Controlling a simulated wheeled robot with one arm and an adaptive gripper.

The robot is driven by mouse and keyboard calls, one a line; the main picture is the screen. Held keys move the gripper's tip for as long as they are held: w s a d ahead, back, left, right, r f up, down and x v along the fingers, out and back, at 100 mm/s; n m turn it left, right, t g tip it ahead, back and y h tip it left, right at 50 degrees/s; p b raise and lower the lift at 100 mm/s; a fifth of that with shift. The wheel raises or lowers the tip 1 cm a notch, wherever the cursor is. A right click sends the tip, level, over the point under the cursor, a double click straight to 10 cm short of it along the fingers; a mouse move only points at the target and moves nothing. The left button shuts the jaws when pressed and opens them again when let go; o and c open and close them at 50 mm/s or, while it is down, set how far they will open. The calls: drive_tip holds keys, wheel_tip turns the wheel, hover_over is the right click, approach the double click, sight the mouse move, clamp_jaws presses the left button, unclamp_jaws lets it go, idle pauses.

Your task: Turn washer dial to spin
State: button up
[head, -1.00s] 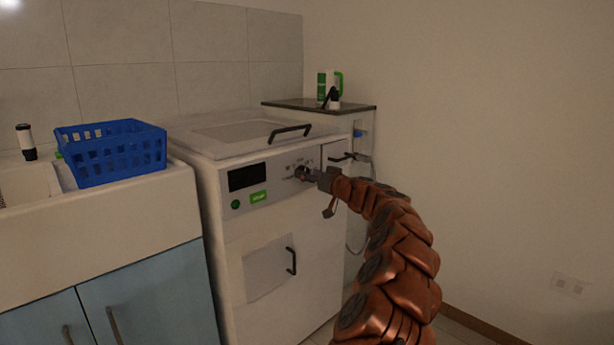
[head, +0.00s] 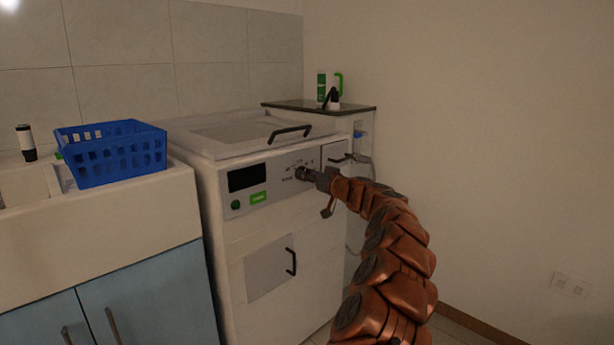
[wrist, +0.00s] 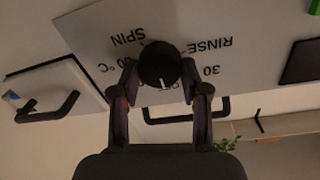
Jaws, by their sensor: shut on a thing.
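The white washer (head: 275,240) stands against the tiled wall, with its control panel facing me. The round black dial (wrist: 159,62) sits between the two fingers of my gripper (wrist: 160,84), which is shut on it. In the wrist view the panel is upside down. The dial's white mark points down in that picture, toward a label partly hidden by the dial and fingers. SPIN (wrist: 127,36) is at the dial's upper left and RINSE (wrist: 209,46) at its upper right. In the head view my gripper (head: 308,175) covers most of the dial.
A black lid handle (head: 290,132) is above the panel and a door handle (head: 291,261) below it. A green button (head: 235,205) and dark display (head: 249,177) are left of the dial. A blue basket (head: 110,153) stands on the left counter. Bottles (head: 329,90) stand behind right.

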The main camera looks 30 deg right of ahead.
drive_tip(key=shift+a, duration=0.25)
drive_tip(key=shift+c, duration=0.5)
drive_tip(key=shift+d, duration=0.15)
